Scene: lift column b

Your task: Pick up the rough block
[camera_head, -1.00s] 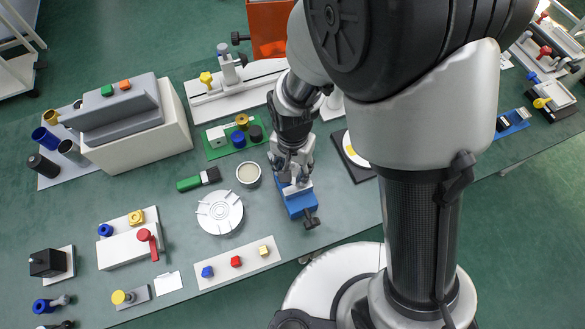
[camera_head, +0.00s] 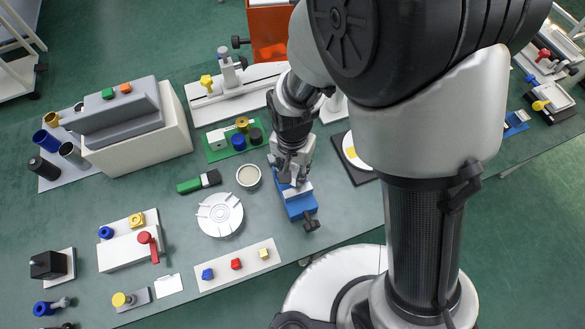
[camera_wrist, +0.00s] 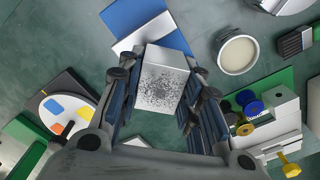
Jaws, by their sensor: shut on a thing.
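The rough block (camera_wrist: 162,85) is a light grey block with a dark speckled patch on its near face, in the middle of the wrist view. My gripper (camera_wrist: 165,95) is shut on it, with a finger on its left and right sides. In the head view my gripper (camera_head: 291,178) is over the blue vise (camera_head: 300,205); the block cannot be made out there. The blue vise with pale jaws also shows behind the block in the wrist view (camera_wrist: 175,40). Whether the block is clear of the vise is hard to tell.
A round cream-filled dish (camera_head: 248,176) and a white disc (camera_head: 220,214) stand left of the vise. A green board (camera_head: 220,150) with small knobs is behind the dish. A black plate with a white disc (camera_head: 352,152) lies to the right. The bench's front edge is close.

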